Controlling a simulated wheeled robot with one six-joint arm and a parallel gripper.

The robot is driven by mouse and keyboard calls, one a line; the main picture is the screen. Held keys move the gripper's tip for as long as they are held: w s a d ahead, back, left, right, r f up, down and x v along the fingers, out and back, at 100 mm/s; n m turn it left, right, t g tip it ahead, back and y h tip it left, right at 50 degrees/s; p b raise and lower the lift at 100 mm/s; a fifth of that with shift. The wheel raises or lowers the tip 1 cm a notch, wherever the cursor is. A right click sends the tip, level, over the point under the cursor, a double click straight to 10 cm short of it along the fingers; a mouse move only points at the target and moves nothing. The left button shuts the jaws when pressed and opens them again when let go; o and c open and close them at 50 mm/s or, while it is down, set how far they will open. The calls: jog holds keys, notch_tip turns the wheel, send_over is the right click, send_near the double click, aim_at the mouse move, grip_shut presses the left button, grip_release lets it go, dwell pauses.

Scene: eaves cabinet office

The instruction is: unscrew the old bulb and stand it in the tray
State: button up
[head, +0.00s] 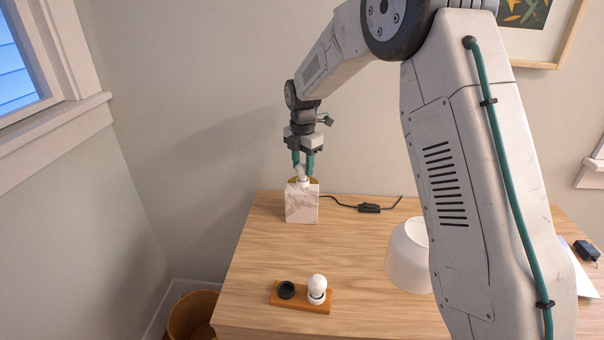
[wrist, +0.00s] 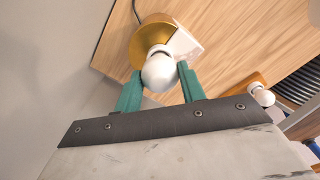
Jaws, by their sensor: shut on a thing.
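The old bulb (head: 301,171) is a white globe above the lamp's marble block base (head: 302,206), in line with the brass disc (wrist: 151,37). My gripper (head: 303,163) points down from above and is shut on this bulb; the wrist view shows the white globe (wrist: 159,73) between the two green fingertips. I cannot tell whether its thread is still in the socket. The small wooden tray (head: 274,298) lies near the front of the desk. It has an empty black round holder (head: 286,289) on its left and another white bulb (head: 317,285) standing on its right.
A white lampshade (head: 407,260) stands right of the tray, partly behind my arm. A black cord with a switch (head: 369,208) runs right from the lamp. The wooden desk (head: 250,255) is clear between lamp and tray. A bin (head: 192,316) stands on the floor at left.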

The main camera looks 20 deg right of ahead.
jog(key=n, duration=0.4)
jog(key=o, duration=1.1)
